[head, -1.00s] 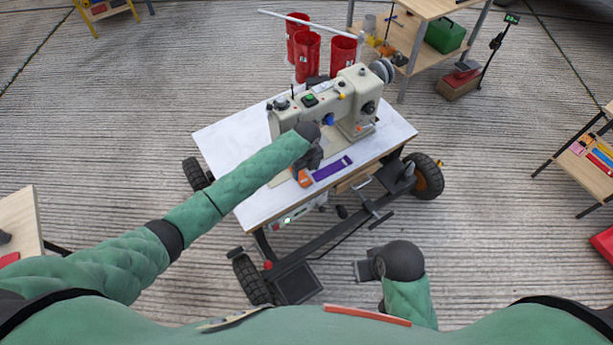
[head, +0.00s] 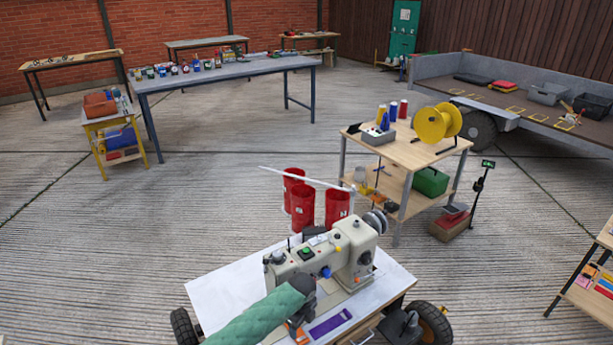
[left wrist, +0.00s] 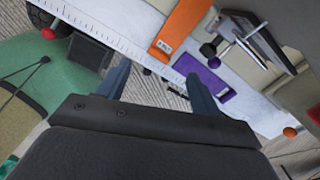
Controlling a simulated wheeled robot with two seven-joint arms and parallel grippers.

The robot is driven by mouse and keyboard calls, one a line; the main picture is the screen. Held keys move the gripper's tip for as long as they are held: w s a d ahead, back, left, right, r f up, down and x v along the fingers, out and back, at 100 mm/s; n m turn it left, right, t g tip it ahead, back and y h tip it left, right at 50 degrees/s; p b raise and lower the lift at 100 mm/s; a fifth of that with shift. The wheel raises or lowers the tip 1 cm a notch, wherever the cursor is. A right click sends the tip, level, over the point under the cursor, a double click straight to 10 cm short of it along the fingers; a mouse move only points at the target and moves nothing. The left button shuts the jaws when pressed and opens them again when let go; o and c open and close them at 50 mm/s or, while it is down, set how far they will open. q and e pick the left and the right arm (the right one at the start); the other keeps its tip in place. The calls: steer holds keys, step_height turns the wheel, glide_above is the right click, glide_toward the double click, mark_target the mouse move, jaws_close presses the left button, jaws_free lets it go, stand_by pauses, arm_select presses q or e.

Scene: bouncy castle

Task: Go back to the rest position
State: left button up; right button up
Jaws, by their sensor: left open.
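My left gripper (head: 301,312) is open over the front of the white sewing table (head: 222,287), just in front of the cream sewing machine (head: 345,252). In the left wrist view its two fingers (left wrist: 160,88) are apart with nothing between them. A purple strip (head: 330,322) lies on the table to the right of the gripper; it also shows in the left wrist view (left wrist: 207,84). An orange piece (head: 298,334) lies by the gripper, and it shows in the left wrist view (left wrist: 181,24) beyond the fingers. My right gripper is out of view.
A wooden shelf cart (head: 403,150) with a yellow reel (head: 438,122) is behind right. A long blue-grey workbench (head: 225,73) is farther back. The concrete floor left of the table is clear.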

arm_select(q)
steer(key=w+d+r+n+t+h, duration=0.1)
steer(key=d+r+n+t, duration=0.1)
steer(key=r+n, duration=0.45)
steer(key=w+d+r+n+t, duration=0.15)
steer(key=r+n, duration=0.25)
steer(key=r, duration=0.6)
steer(key=s+a+r+n+t+h, duration=0.1)
steer(key=s+a+r+n+t, duration=0.2)
steer(key=s+r+n, duration=0.55)
steer(key=s+a+f+n, duration=0.1)
steer(key=s+a, duration=0.5)
steer(key=s, duration=0.2)
steer(key=s+a+n, duration=0.2)
steer(key=s+a, duration=0.3)
steer(key=s, duration=0.3)
steer(key=s+a+f+g, duration=0.1)
steer(key=s+f+g, duration=0.1)
steer(key=s+f, duration=0.3)
steer(key=s+a+f+n+g, duration=0.1)
steer(key=s+f, duration=0.4)
steer(key=s, duration=0.7)
steer(key=shift+s+a+f+g, duration=0.2)
steer(key=shift+f+g, duration=0.2)
steer(key=shift+g, duration=0.35)
steer(key=shift+d, duration=0.1)
